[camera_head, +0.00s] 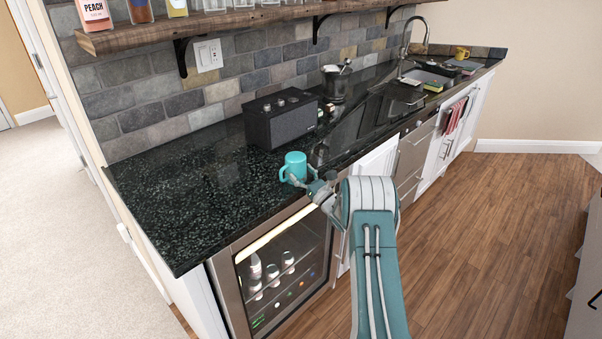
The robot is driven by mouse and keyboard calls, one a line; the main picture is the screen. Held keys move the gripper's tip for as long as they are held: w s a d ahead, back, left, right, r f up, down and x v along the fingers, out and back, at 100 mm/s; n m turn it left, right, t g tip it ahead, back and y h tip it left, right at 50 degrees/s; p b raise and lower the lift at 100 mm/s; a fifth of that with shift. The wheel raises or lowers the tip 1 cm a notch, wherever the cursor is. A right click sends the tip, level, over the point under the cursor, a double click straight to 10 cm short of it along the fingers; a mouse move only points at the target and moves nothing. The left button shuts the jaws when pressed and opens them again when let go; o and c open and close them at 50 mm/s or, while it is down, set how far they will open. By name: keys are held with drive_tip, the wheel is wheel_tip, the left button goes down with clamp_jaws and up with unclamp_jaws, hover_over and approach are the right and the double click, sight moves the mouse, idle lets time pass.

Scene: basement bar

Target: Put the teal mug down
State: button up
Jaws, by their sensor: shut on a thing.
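The teal mug (293,166) is upright at the front part of the black speckled countertop (190,195), in front of the dark speaker box. My gripper (308,182) is shut on the mug at its lower right side. The fingers partly hide the mug's lower edge, and I cannot tell whether its base touches the counter. My arm reaches up to it from the lower right.
A dark speaker (281,117) stands just behind the mug. An ice bucket (335,82) and a sink (430,75) are farther right. The counter's left part is clear. A wooden shelf (200,24) hangs above. A glass-front fridge (285,270) is below.

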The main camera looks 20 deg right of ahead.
drive_tip(key=shift+d, duration=0.2)
drive_tip(key=o, duration=1)
drive_tip(key=shift+d, duration=0.1)
drive_tip(key=shift+o, duration=0.2)
